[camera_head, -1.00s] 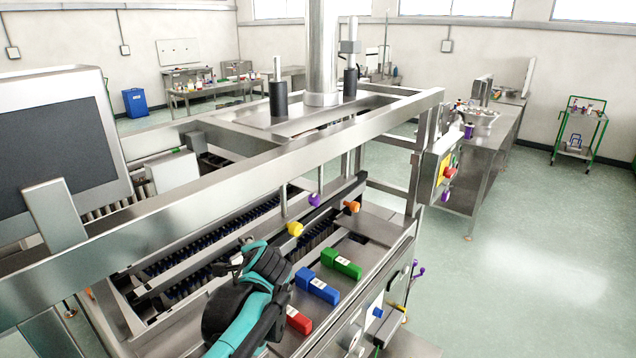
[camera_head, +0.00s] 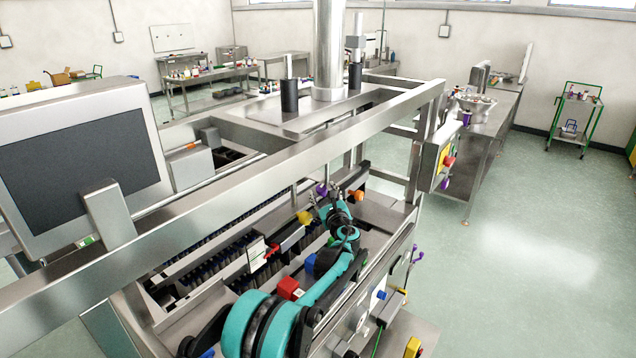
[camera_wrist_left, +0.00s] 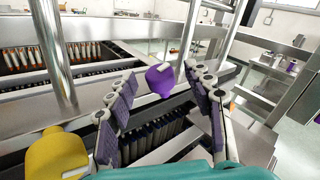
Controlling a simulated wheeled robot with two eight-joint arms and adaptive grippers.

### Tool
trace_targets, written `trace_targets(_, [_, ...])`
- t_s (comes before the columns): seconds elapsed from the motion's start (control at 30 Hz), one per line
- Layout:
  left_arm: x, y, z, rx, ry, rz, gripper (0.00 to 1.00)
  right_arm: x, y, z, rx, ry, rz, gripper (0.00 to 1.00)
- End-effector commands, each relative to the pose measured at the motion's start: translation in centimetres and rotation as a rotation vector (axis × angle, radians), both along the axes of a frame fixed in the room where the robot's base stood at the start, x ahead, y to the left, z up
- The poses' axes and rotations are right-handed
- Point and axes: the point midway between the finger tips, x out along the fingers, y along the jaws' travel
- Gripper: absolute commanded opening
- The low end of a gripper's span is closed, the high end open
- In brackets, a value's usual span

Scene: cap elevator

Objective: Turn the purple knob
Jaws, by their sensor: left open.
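The purple knob (camera_head: 321,189) sits on the machine's rail below the steel beam, between the yellow knob (camera_head: 304,217) and the orange knob (camera_head: 357,196). In the left wrist view the purple knob (camera_wrist_left: 160,80) shows straight ahead, between the two fingers and beyond their tips. My left gripper (camera_head: 325,194) is open and empty just in front of it. In the wrist view its dark padded fingers (camera_wrist_left: 161,75) stand spread on both sides of the knob, and I see no clear contact. My right gripper is not in view.
The yellow knob also shows close by the left finger in the wrist view (camera_wrist_left: 58,152). A steel post (camera_wrist_left: 52,50) rises behind it. The thick beam (camera_head: 235,180) crosses above the rail. A red block (camera_head: 289,288) lies beside my left arm. A control panel (camera_head: 438,157) stands to the right.

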Motion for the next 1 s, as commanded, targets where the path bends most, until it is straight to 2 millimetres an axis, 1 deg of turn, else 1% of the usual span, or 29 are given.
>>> trace_targets(0.1, [1.8, 0.8, -0.1, 0.000, 0.000, 0.004, 0.52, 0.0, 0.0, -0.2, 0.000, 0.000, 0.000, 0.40])
trace_targets(0.23, [3.9, 1.4, -0.1, -0.001, 0.001, 0.003, 0.52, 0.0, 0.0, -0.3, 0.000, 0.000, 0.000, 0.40])
trace_targets(0.4, [5.9, 2.0, 0.0, -0.002, 0.000, 0.003, 0.52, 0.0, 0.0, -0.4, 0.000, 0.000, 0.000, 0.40])
trace_targets(0.53, [6.6, 2.2, 0.0, -0.003, 0.000, 0.002, 0.52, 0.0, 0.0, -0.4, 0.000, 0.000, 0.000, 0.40])
trace_targets(0.8, [6.7, 2.3, 0.0, -0.003, 0.001, 0.002, 0.52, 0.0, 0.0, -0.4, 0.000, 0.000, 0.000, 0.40])
trace_targets(0.87, [6.7, 2.3, 0.0, -0.003, 0.001, 0.002, 0.36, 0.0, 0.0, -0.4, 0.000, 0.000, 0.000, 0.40])
trace_targets(0.9, [6.7, 2.3, 0.0, -0.003, 0.000, 0.002, 0.26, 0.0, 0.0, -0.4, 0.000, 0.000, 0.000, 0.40])
trace_targets(0.97, [6.7, 2.3, 0.0, -0.003, 0.000, 0.002, 0.10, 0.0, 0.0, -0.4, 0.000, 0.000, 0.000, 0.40])
trace_targets(1.0, [6.7, 2.3, 0.0, -0.004, -0.001, 0.002, 0.00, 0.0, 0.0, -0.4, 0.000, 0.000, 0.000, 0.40])
